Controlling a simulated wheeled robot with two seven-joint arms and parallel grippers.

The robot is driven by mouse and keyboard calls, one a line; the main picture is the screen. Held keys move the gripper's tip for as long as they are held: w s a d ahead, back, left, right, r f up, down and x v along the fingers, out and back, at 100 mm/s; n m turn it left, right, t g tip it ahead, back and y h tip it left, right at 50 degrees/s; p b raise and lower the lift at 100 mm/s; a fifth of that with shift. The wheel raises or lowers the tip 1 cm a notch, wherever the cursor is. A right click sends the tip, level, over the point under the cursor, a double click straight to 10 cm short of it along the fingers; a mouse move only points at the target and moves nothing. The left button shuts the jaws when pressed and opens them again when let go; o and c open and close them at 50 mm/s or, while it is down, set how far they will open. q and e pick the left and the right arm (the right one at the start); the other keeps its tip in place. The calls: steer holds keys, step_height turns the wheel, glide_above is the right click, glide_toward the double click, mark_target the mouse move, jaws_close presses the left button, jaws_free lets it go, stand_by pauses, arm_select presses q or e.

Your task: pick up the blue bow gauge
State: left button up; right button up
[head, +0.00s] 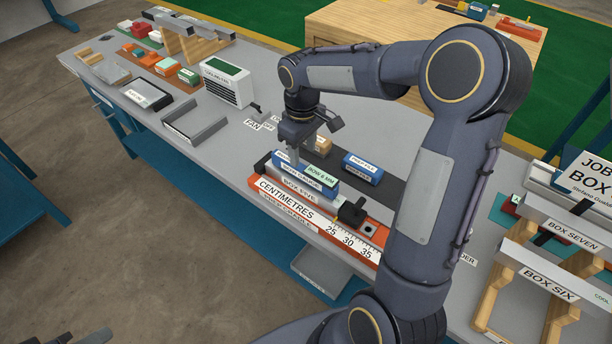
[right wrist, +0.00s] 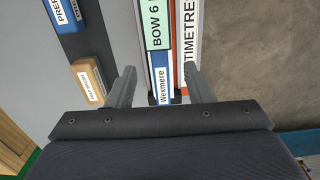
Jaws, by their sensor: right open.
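The blue bow gauge (head: 318,187) is a long blue block with a green "BOW 6 MM" label on top. In the right wrist view the gauge (right wrist: 163,70) runs up from between the fingers. My right gripper (head: 298,155) is open over its left end, with one finger on each side; I cannot tell whether they touch it. The fingers also show in the right wrist view (right wrist: 157,86). Dark parts at the lower left edge of the head view look like my left gripper (head: 82,338), mostly cut off.
A blue "PREP FILE" box (head: 362,168) and a small tan box (head: 319,146) lie behind the gauge. An orange centimetre rule (head: 290,205) lies in front, with a black block (head: 352,212) beside it. A white fan unit (head: 226,83) stands to the left.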

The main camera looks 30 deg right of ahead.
mark_target(304, 168)
step_height(304, 168, down, 8)
steer(key=shift+s+d+r+p, duration=0.1)
steer(key=shift+r+p, duration=0.1)
steer(key=shift+p, duration=0.3)
jaws_close()
steer(key=shift+r, duration=0.15)
